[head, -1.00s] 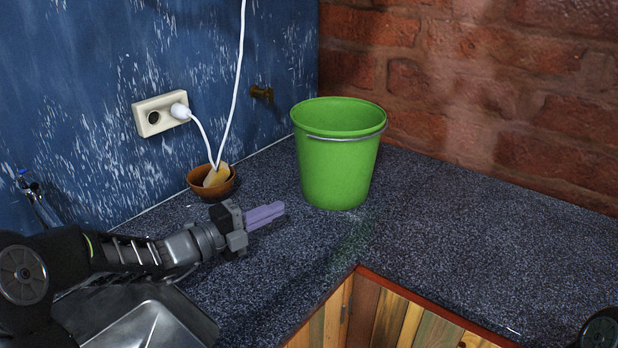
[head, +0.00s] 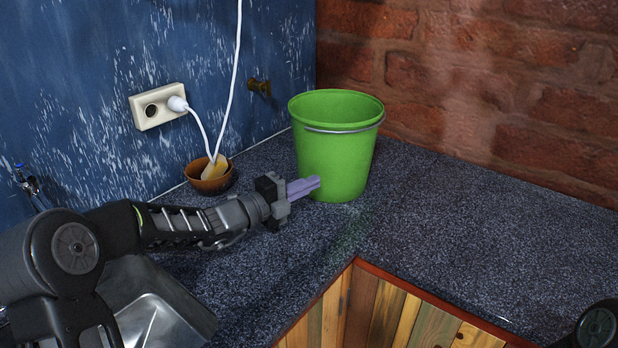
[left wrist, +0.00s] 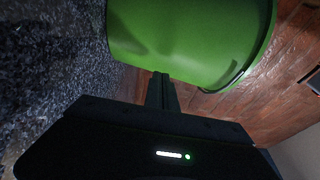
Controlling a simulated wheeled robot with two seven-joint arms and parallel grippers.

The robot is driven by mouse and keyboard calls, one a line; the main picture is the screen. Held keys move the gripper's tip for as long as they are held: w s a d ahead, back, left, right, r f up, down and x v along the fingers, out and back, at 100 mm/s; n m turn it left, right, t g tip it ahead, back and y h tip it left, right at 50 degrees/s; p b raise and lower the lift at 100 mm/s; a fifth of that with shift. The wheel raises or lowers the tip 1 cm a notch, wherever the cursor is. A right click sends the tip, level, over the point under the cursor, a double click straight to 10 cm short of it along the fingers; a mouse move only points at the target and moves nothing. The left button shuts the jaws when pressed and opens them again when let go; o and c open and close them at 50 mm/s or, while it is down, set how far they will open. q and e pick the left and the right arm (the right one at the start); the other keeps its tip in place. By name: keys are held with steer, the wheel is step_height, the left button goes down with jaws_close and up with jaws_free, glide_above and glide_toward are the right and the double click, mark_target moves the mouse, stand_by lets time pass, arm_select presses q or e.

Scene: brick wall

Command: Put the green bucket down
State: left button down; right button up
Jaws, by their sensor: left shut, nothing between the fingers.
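The green bucket (head: 336,150) stands upright on the dark speckled countertop (head: 450,220) in the corner by the brick wall. In the left wrist view the bucket (left wrist: 190,40) fills the top, just beyond the fingers (left wrist: 161,90). My right gripper is not in view.
A brown bowl (head: 208,184) with a yellowish thing in it stands by the blue wall. A white cable runs from the socket (head: 150,107) above. A metal sink (head: 155,310) lies at lower left. The countertop to the right is clear.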

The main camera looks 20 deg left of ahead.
mark_target(304, 165)
arm_select(q)
steer(key=shift+w+a, duration=0.2)
steer(key=shift+w, duration=0.55)
steer(key=shift+w+a, duration=0.15)
steer(key=shift+w, duration=0.55)
steer(key=shift+w+r+p, duration=0.2)
steer(key=shift+w+p, duration=0.2)
steer(key=shift+p, duration=0.15)
steer(key=w+p, duration=0.2)
steer(key=w, duration=0.1)
steer(key=w+a+p, duration=0.1)
steer(key=w+p, duration=0.1)
steer(key=shift+w, duration=0.2)
steer(key=shift+w+a+f, duration=0.1)
steer(key=shift+w+f, duration=0.05)
steer(key=shift+w, duration=0.35)
steer(key=shift+s, duration=0.1)
